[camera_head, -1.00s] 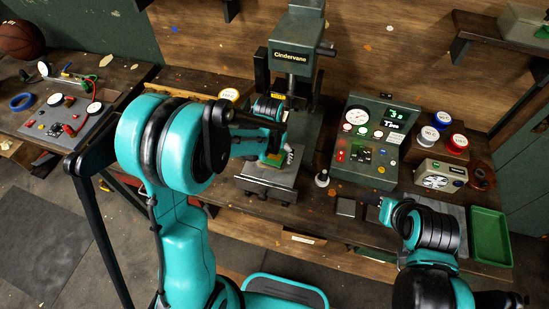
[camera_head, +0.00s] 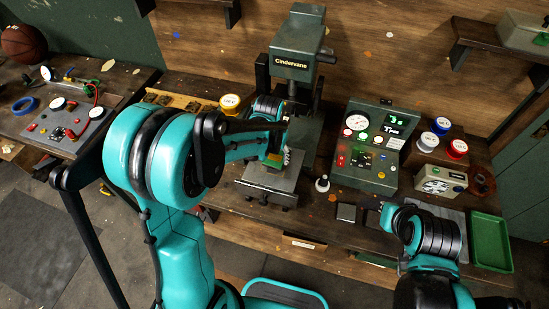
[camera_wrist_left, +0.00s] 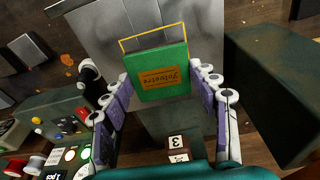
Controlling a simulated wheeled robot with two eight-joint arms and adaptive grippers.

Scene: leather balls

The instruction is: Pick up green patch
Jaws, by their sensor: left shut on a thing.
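In the head view the left gripper (camera_head: 284,157) and the patch (camera_head: 272,160) are over the metal base of the Cindervane press, partly hidden by my arm. Any gap under the patch is hard to judge. My right gripper (camera_head: 371,202) is small and dark near the front of the bench; its jaws are unclear.
The Cindervane press (camera_head: 297,58) stands behind my left gripper. A green instrument box (camera_head: 362,172), several coloured spools and a fan box (camera_head: 439,183) stand to its right. An empty green tray (camera_head: 491,242) lies at the bench's right end. A second bench (camera_head: 28,148) is at left.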

